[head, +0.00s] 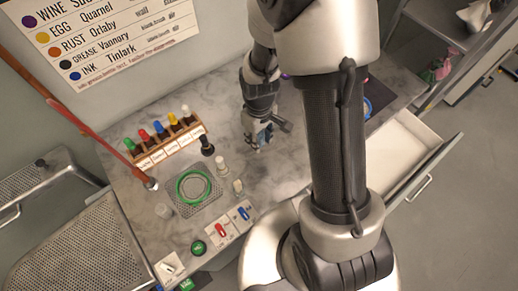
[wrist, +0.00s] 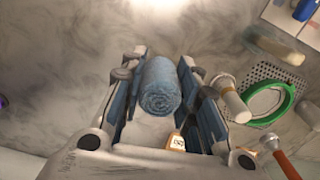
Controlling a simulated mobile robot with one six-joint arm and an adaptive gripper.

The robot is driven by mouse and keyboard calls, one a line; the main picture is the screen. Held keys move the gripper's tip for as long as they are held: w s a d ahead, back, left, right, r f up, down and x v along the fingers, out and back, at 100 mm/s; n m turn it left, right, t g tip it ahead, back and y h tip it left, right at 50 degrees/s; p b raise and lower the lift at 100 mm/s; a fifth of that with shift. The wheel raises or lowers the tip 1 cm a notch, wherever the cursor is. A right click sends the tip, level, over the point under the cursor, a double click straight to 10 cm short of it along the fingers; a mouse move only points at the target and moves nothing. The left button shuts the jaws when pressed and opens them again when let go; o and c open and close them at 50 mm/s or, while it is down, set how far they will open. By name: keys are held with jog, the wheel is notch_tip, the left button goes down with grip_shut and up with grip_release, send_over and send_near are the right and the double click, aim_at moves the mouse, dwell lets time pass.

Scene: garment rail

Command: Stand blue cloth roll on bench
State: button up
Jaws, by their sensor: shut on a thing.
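The blue cloth roll (wrist: 160,88) shows in the wrist view between the two fingers of my gripper (wrist: 158,80). My gripper is shut on it, with a blue-faced finger on each side. Its spiral end faces partly toward the wrist camera. In the head view my gripper (head: 262,134) is low over the grey marbled bench (head: 285,172), right of the bottle rack. The roll is mostly hidden by the gripper there. I cannot tell whether the roll's far end touches the bench.
A wooden rack (head: 163,150) of colour-capped bottles stands at the back left. A green ring (head: 194,187) lies on a perforated plate. A black-topped bottle (head: 207,146) and pale bottles (head: 222,166) stand near it. A drawer (head: 412,150) is open at the right.

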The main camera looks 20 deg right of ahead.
jog(key=shift+f+b, duration=0.8)
jog(key=shift+f, duration=2.8)
jog(key=shift+f, duration=0.1)
jog(key=o, duration=0.8)
notch_tip(320, 180, up, 12)
jog(key=p, duration=0.3)
jog(key=shift+r, duration=0.2)
notch_tip(320, 180, up, 7)
jog(key=t, duration=0.1)
send_over(259, 155)
jog(key=shift+s+r+m, duration=0.15)
jog(key=shift+s+m, duration=0.05)
jog(key=shift+m, duration=0.2)
jog(key=s+r+m+t, duration=0.1)
jog(key=s+r, duration=0.3)
jog(key=r, duration=0.1)
jog(key=s+r+m+t, duration=0.1)
jog(key=s+r, duration=0.4)
jog(key=r, duration=0.1)
jog(key=s+r+m+t, duration=0.1)
jog(key=s+r+m, duration=0.1)
jog(key=s+r, duration=0.3)
jog(key=shift+s+r+t, duration=0.2)
jog(key=shift+r+t, duration=0.1)
jog(key=shift+r, duration=0.05)
